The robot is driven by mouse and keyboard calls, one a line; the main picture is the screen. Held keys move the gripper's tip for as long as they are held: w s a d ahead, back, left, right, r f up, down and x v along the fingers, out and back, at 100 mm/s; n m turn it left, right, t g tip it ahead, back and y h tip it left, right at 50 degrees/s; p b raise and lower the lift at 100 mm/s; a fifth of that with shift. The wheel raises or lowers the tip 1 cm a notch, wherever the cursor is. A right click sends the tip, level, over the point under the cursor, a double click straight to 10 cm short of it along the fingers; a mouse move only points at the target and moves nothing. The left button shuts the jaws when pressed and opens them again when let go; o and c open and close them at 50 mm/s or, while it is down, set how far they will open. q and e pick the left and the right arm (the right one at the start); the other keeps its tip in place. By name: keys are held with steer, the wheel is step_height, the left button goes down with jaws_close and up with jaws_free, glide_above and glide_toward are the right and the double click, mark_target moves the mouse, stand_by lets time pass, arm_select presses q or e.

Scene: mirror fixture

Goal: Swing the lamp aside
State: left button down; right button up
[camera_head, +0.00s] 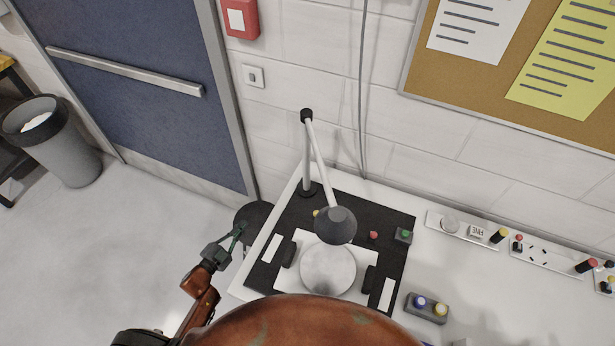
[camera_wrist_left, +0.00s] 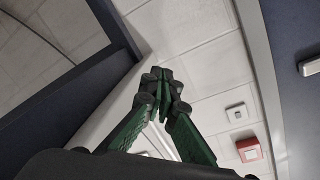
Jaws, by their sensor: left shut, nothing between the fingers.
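The lamp has a dark grey conical head (camera_head: 336,225), a jointed light-coloured arm and a post standing at the back of a black mat. Its head hangs over the upper edge of a round pale mirror disc (camera_head: 328,270) and hides part of it. My left gripper (camera_head: 240,229) is left of the mat's white table, clearly apart from the lamp. In the left wrist view its green fingers (camera_wrist_left: 162,78) meet at the tips, shut and empty. The lamp cannot be made out in that view. My right gripper is not in view.
The black mat (camera_head: 272,284) lies on the white table (camera_head: 425,265). Dark blocks flank the disc. A dark round stool (camera_head: 254,213) is behind my left gripper. Floor at left is open.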

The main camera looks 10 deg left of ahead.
arm_select(q)
steer(key=d+r+m+h+p, duration=0.1)
steer(key=d+r+m+h, duration=0.25)
steer(key=r, duration=0.65)
steer(key=d+r+m+h, duration=0.3)
steer(key=r+m+h, duration=0.1)
steer(key=r, duration=0.6)
steer(key=s+d+r+m+g+h+p, duration=0.1)
steer(key=s+d+r+m+g+h, duration=0.2)
steer(key=r+m, duration=0.3)
steer(key=s+d+r+m+g+h, duration=0.4)
steer(key=s+d+r+m, duration=0.1)
steer(key=r, duration=0.5)
steer(key=shift+m+p, duration=0.35)
steer(key=shift+p, duration=0.05)
steer(key=p, duration=0.4)
glide_toward(323, 170)
steer(key=w+d, duration=0.1)
steer(key=d, duration=0.4)
steer(key=shift+w+d+r, duration=0.25)
steer(key=shift+d+r, duration=0.05)
steer(key=shift+r, duration=0.25)
steer(key=shift+h, duration=0.25)
